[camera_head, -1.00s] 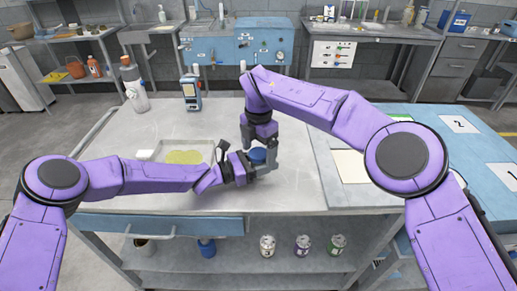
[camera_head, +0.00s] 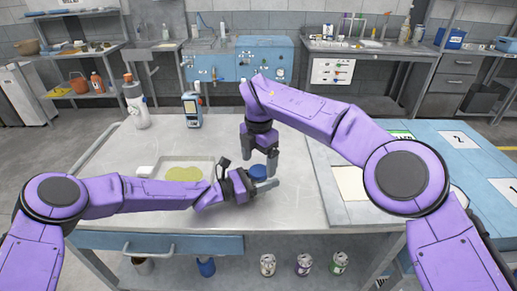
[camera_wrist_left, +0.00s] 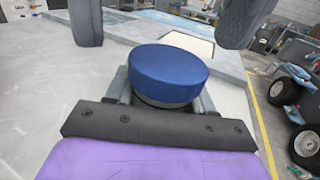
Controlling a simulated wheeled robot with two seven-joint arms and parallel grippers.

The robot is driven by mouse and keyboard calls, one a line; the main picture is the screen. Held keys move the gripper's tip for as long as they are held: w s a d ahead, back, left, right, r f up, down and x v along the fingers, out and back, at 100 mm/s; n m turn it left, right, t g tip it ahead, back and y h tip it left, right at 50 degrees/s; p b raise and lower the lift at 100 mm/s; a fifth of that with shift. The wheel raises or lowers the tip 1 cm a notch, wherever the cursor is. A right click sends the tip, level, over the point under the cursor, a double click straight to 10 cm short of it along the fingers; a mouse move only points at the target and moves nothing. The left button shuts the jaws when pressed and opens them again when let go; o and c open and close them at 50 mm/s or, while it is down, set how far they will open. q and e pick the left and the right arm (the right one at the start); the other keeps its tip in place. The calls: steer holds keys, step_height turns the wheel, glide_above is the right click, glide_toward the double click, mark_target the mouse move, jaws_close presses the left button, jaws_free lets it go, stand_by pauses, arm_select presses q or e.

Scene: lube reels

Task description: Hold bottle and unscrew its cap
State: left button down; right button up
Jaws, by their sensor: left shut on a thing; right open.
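The blue round cap (camera_head: 258,172) shows just above my left gripper (camera_head: 266,186) in the head view. In the left wrist view the cap (camera_wrist_left: 168,72) sits level over a grey rim between the left fingers. My left gripper is shut around the bottle below the cap; the bottle body is mostly hidden. My right gripper (camera_head: 259,160) comes down from above and is open. In the left wrist view its two dark fingers (camera_wrist_left: 163,25) stand apart beyond the cap, one toward each side, with clear space between them and the cap.
The metal table (camera_head: 300,205) is bare around the grippers. A shallow tray (camera_head: 160,168) with a yellow-green patch lies left, near my left arm. A white bottle (camera_head: 137,105) and a blue-grey device (camera_head: 191,110) stand at the back left. A blue table (camera_head: 470,165) adjoins at right.

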steer(key=shift+f, duration=1.25)
steer(key=c, duration=1.2)
steer(key=o, duration=1.2)
steer(key=shift+r, duration=2.3)
arm_select(q)
steer(key=shift+c, duration=1.7)
jaws_free()
